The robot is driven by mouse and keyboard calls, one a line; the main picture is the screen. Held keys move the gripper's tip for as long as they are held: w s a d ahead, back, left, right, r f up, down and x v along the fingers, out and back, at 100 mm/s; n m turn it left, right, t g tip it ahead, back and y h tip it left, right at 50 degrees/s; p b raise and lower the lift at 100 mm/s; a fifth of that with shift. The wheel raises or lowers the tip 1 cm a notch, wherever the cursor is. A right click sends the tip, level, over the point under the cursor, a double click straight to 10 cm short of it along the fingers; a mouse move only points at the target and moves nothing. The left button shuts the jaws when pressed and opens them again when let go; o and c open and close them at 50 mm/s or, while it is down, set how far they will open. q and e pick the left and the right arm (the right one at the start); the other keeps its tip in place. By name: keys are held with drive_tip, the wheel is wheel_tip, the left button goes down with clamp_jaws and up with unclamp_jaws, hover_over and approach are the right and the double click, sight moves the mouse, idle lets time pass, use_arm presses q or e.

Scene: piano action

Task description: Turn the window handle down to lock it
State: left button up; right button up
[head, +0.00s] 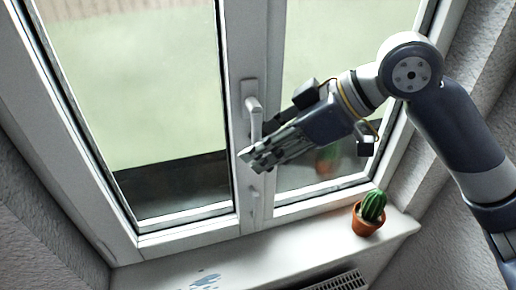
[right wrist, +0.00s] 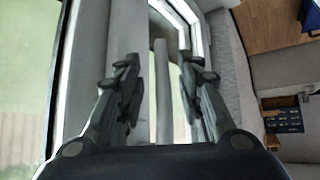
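The white window handle (head: 255,116) is on the middle frame post, with its lever pointing downward in the head view. My right gripper (head: 250,157) comes in from the right, with its fingertips near the lever's lower end. In the right wrist view its two fingers (right wrist: 158,85) are spread apart. A pale bar, which looks like the handle lever (right wrist: 162,85), shows in the gap between them. I cannot tell whether a finger touches it. The lever's lower end is partly hidden by the gripper in the head view. My left gripper is not in view.
A small cactus in an orange pot (head: 366,222) stands on the white windowsill (head: 285,232), below my right arm. A blue patch (head: 205,280) marks the sill at the front left. A dark grille (head: 342,282) is at the bottom. The left window pane area is clear.

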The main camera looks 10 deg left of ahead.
drive_tip(key=v, duration=0.6)
drive_tip(key=shift+d, duration=0.1)
